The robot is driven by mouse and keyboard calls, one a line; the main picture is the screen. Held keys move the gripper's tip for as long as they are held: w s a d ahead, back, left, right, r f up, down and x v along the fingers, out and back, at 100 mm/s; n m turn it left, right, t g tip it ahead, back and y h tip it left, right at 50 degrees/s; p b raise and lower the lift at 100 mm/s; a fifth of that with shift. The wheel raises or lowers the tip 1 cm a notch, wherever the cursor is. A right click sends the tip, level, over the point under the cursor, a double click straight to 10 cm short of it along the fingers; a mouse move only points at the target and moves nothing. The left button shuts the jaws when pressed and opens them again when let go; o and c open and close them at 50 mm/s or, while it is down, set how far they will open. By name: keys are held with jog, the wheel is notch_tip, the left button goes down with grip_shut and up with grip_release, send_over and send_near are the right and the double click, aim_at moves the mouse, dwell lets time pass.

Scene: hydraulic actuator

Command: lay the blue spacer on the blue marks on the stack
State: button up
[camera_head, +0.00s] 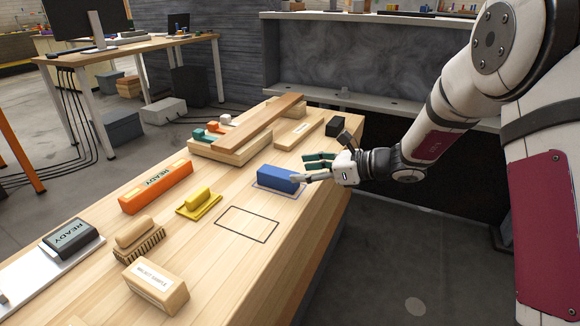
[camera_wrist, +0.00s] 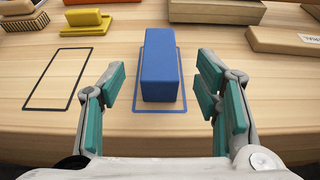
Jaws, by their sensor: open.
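The blue spacer (camera_head: 279,179) is a plain block lying on the wooden table inside a blue outline. In the wrist view the spacer (camera_wrist: 160,65) lies lengthwise between the two teal-padded fingers, with gaps on both sides. My gripper (camera_head: 308,169) is open and empty, coming in from the table's right edge. The stack (camera_head: 232,151) stands behind the spacer, made of wooden pieces with a long brown plank (camera_head: 252,124) across it. I cannot make out blue marks on the stack. Its lower front also shows in the wrist view (camera_wrist: 215,12).
An empty dark outline (camera_head: 247,224) lies nearer on the table. An orange READY block (camera_head: 156,187), a yellow handled piece (camera_head: 199,203), a brush (camera_head: 138,239) and a labelled wooden block (camera_head: 156,287) stand left and in front. A flat wooden block (camera_head: 298,134) and black block (camera_head: 335,126) are behind.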

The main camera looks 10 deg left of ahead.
jog(key=shift+p+v, duration=0.6)
jog(key=shift+v, duration=1.95)
jog(key=shift+r, duration=0.1)
jog(key=s+r+n+g+h, duration=0.25)
jog(key=s+r+n, duration=0.3)
jog(key=s, duration=0.55)
jog(key=s+r+n+g+h, duration=0.1)
jog(key=s+r+n+g, duration=0.35)
jog(key=s, duration=0.65)
jog(key=s+d+f+n+t+h, duration=0.1)
jog(key=s+d+n+h, duration=0.4)
jog(key=s+d, duration=0.3)
jog(key=s+d+f+n+t+h, duration=0.1)
jog(key=s+d+n+h, duration=0.3)
jog(key=s+d, duration=0.5)
jog(key=s+n, duration=0.2)
jog(key=s, duration=0.4)
jog(key=shift+n+h, duration=0.3)
jog(key=shift+h, duration=0.05)
jog(key=shift+s+a, duration=0.1)
